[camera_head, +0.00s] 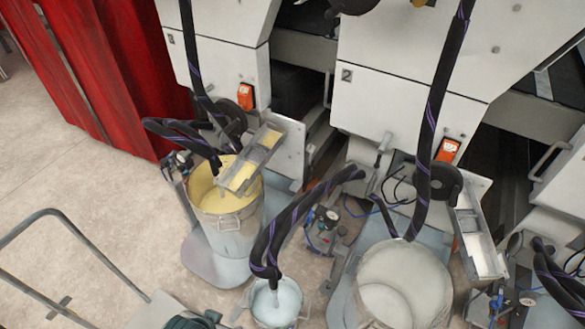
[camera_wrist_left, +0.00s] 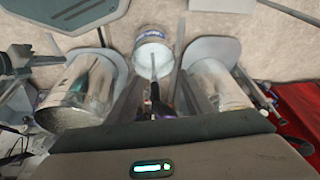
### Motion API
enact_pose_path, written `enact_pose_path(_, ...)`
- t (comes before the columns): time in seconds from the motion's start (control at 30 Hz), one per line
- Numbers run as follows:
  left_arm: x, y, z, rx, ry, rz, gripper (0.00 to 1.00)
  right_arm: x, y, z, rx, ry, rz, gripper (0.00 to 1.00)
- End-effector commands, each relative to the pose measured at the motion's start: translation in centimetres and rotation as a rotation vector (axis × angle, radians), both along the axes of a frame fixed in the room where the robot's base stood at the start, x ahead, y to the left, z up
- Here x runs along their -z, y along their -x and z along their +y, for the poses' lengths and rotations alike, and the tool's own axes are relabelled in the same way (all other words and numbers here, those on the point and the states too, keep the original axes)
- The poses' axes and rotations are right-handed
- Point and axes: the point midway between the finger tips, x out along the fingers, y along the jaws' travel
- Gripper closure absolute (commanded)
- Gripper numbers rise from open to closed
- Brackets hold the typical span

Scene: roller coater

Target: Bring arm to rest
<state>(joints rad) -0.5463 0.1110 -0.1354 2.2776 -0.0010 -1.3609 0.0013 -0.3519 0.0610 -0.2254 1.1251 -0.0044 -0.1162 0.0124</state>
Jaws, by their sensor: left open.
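My left gripper (camera_wrist_left: 158,88) shows in the left wrist view as two dark fingers rising from a wide grey body. It is open, with nothing visible gripped between its fingers. A dark hose and a small pail (camera_wrist_left: 153,50) show beyond the gap between the fingers. Neither arm nor gripper shows in the head view. My right gripper is in neither view.
A drum of yellow paint (camera_head: 228,205) and a pale drum (camera_head: 403,285) stand before white machines (camera_head: 410,90). A small pail (camera_head: 276,302) stands between them. Hoses (camera_head: 295,215) hang around them. A red curtain (camera_head: 95,75) is left. Floor at left is partly clear.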

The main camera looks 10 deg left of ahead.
Motion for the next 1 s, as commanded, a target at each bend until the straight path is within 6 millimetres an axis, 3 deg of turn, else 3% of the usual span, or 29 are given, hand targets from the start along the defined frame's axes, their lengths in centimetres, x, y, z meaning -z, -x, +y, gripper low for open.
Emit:
enact_pose_path(0.17,4.1,-1.5,-0.7,0.005,0.012,-0.027,0.53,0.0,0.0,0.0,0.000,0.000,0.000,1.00)
enact_pose_path(0.47,14.7,-3.5,-2.6,0.021,0.046,-0.114,0.53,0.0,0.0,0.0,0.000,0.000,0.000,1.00)
enact_pose_path(0.6,19.4,-3.3,-3.4,0.029,0.064,-0.160,0.53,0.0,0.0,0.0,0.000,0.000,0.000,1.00)
enact_pose_path(0.8,24.8,-2.0,-4.3,0.043,0.087,-0.221,0.53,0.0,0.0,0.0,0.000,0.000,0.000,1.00)
enact_pose_path(1.0,27.6,-0.6,-4.6,0.051,0.101,-0.263,0.53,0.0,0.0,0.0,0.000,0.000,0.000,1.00)
